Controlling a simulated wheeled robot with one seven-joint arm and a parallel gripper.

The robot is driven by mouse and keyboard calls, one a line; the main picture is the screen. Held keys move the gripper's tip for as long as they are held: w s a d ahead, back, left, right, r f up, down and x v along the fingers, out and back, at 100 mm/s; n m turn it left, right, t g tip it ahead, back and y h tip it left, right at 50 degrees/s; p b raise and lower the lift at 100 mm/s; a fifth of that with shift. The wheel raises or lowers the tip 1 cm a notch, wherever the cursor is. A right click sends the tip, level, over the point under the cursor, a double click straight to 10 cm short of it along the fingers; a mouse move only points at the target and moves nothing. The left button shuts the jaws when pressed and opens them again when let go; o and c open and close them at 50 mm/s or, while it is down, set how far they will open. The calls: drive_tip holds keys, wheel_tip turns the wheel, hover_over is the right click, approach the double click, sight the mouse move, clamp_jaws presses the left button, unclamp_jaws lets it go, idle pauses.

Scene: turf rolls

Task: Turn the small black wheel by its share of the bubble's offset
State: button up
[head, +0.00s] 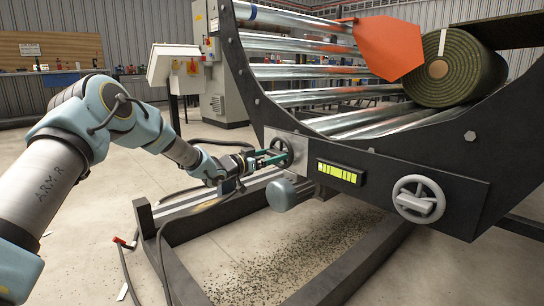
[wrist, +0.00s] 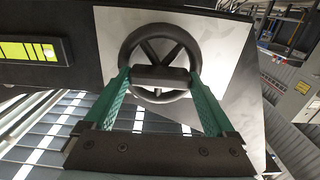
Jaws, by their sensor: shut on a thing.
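The small black wheel (head: 283,146) sits on a pale metal plate on the machine's dark side panel. In the wrist view the wheel (wrist: 129,47) shows its rim, spokes and a dark bar across its lower middle. My gripper (head: 272,158) reaches it from the left. In the wrist view the green fingers of my gripper (wrist: 160,76) are shut on the wheel, one at each end of the bar. The yellow-green level vial (head: 338,172) is right of the wheel in the head view and also shows in the wrist view (wrist: 24,51).
A larger grey handwheel (head: 418,199) is on the same panel to the right. A turf roll (head: 453,68) lies on metal rollers above, beside an orange plate (head: 388,48). Black frame beams (head: 160,243) and cables lie below.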

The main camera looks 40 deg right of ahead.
drive_tip(key=shift+m, duration=0.5)
drive_tip(key=shift+c, duration=0.3)
drive_tip(key=m, duration=0.3)
drive_tip(key=shift+f+m+b, duration=0.1)
drive_tip(key=shift+m+b, duration=0.3)
drive_tip(key=m+b, duration=0.2)
drive_tip(key=m, duration=0.3)
drive_tip(key=shift+s+f, duration=0.1)
drive_tip(key=shift+f, duration=0.05)
drive_tip(key=m+b, duration=0.6)
drive_tip(key=m, duration=0.4)
drive_tip(key=shift+m+b, duration=0.3)
drive_tip(key=shift+b, duration=0.1)
drive_tip(key=o, duration=1.1)
drive_tip(key=shift+c, duration=0.2)
